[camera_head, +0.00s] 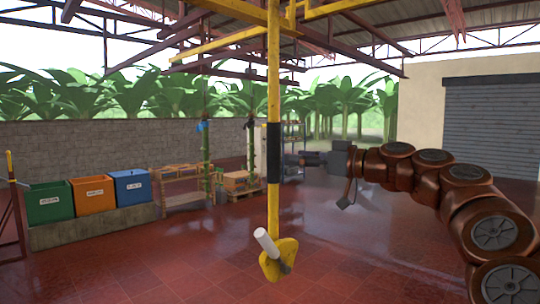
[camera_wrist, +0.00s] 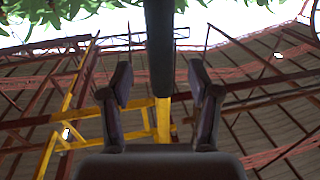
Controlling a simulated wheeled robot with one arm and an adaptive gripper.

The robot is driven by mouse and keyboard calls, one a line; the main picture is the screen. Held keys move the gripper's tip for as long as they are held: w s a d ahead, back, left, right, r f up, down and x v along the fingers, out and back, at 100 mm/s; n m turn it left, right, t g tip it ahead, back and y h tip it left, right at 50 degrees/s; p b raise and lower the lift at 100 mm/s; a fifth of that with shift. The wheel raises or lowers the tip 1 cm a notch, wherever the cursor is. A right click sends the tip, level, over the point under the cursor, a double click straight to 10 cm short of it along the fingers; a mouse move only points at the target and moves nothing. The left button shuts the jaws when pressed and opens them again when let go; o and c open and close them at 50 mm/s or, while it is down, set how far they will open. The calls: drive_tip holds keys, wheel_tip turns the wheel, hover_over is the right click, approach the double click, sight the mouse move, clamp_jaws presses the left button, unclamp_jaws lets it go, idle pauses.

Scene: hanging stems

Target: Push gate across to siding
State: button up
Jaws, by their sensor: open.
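A yellow pole (camera_head: 273,90) hangs from the overhead yellow rails (camera_head: 222,43), with a black sleeve (camera_head: 274,152) partway down. I cannot tell which overhead part is the gate or the siding. My gripper (camera_head: 300,160) is just right of the sleeve in the head view, at the sleeve's height. In the wrist view my gripper (camera_wrist: 160,88) is open, its fingers apart on either side of the black sleeve (camera_wrist: 160,45). The yellow pole (camera_wrist: 163,118) shows below the sleeve there. I see no clear contact between fingers and sleeve.
Green (camera_head: 49,203), orange (camera_head: 93,195) and blue bins (camera_head: 133,187) stand left. Stems (camera_head: 206,150) hang behind. The red floor (camera_head: 170,260) around is open.

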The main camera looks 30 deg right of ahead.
drive_tip(key=p+x, duration=0.2)
drive_tip(key=x, duration=0.5)
drive_tip(key=shift+w+a+p, duration=0.15)
drive_tip(key=shift+w+p, duration=0.05)
drive_tip(key=shift+p, duration=0.15)
clamp_jaws()
idle(0.4)
